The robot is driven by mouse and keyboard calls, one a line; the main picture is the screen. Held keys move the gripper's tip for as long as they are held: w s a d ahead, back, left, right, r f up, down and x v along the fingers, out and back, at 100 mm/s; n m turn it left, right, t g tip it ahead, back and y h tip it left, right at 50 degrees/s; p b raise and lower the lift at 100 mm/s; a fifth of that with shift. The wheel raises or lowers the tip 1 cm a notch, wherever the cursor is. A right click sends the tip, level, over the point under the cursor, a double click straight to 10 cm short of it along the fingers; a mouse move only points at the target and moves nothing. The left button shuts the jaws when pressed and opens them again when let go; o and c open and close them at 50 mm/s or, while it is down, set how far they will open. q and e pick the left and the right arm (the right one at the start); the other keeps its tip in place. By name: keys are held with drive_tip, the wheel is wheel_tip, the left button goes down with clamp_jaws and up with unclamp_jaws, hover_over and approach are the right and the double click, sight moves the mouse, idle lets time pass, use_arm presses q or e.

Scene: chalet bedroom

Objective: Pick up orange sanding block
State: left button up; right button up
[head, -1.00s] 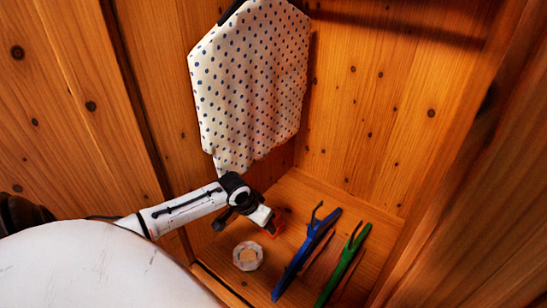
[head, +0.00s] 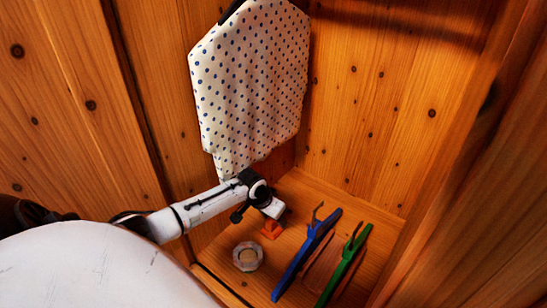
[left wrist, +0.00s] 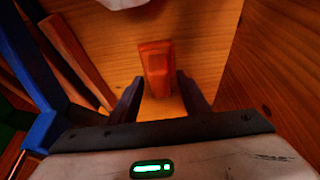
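The orange sanding block (head: 272,229) lies on the wooden cabinet floor, below the hanging dotted cloth. In the left wrist view the block (left wrist: 157,65) is centred ahead of my left gripper. My left gripper (left wrist: 160,92) is open, with one dark finger on each side of the block's near end. I see no clear contact between the fingers and the block. In the head view my left gripper (head: 272,212) is right above the block and hides part of it. My right gripper is in neither view.
A blue hanger (head: 300,262) and a green hanger (head: 343,266) lie to the right of the block. A pale faceted ring (head: 248,256) sits to its lower left. The dotted cloth (head: 250,80) hangs above. Wooden walls enclose the cabinet closely.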

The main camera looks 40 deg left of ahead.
use_arm(q)
clamp_jaws()
drive_tip(key=shift+r, duration=0.5)
drive_tip(key=d, duration=0.3)
drive_tip(key=shift+w+d, duration=0.2)
drive_tip(key=shift+d, duration=0.1)
wheel_tip(320, 180, up, 14)
drive_tip(key=shift+d, duration=0.2)
